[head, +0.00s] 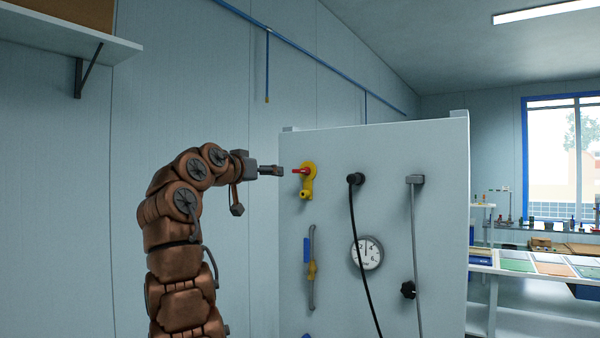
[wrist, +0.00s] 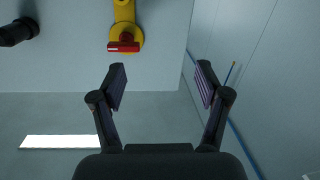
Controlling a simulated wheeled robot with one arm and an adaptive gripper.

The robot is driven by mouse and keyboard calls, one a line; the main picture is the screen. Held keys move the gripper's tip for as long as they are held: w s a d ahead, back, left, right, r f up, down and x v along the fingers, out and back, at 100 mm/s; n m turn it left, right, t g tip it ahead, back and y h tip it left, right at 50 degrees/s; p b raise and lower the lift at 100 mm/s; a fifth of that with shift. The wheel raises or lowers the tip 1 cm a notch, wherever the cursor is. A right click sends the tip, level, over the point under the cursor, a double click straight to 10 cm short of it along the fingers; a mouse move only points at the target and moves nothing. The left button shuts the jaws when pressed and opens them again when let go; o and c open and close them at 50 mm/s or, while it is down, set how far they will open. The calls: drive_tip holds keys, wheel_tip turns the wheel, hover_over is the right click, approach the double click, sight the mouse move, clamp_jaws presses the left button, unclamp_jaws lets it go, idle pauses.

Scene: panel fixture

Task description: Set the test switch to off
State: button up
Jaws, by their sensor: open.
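A yellow fitting (head: 309,178) with a red handle (head: 300,171) is mounted on the upper left of the pale panel (head: 430,260). No label on it is readable, so I cannot confirm that it is the test switch or read its setting. My gripper (head: 281,171) points at the red handle from the left in the head view. In the wrist view my gripper (wrist: 161,80) is open and empty. The red handle (wrist: 124,46) and yellow fitting (wrist: 124,14) are ahead of the fingers, nearer the left finger, and look apart from them.
The panel also bears a black plug with a cable (head: 355,179), a grey connector with a cable (head: 415,180), a round gauge (head: 368,253), a black knob (head: 408,290) and a blue-handled valve (head: 307,250). A wall shelf (head: 75,38) hangs upper left.

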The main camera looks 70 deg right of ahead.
sight(303, 171)
drive_tip(key=shift+s+d+r+m+g+h+p, duration=0.15)
drive_tip(key=shift+s+d+m+g+p, duration=0.35)
drive_tip(key=shift+s+d, duration=0.8)
drive_tip(key=shift+s+d+r+m+g+h+p, duration=0.2)
drive_tip(key=shift+s+d+p, duration=0.55)
drive_tip(key=shift+d, duration=0.9)
drive_tip(key=shift+s+d+r+m+g+y+p, duration=0.15)
drive_tip(key=shift+s+d+m+p, duration=0.3)
drive_tip(key=shift+s+d, duration=0.9)
drive_tip(key=shift+w+d, duration=0.1)
drive_tip(key=shift+w, duration=0.1)
drive_tip(key=c, duration=1.2)
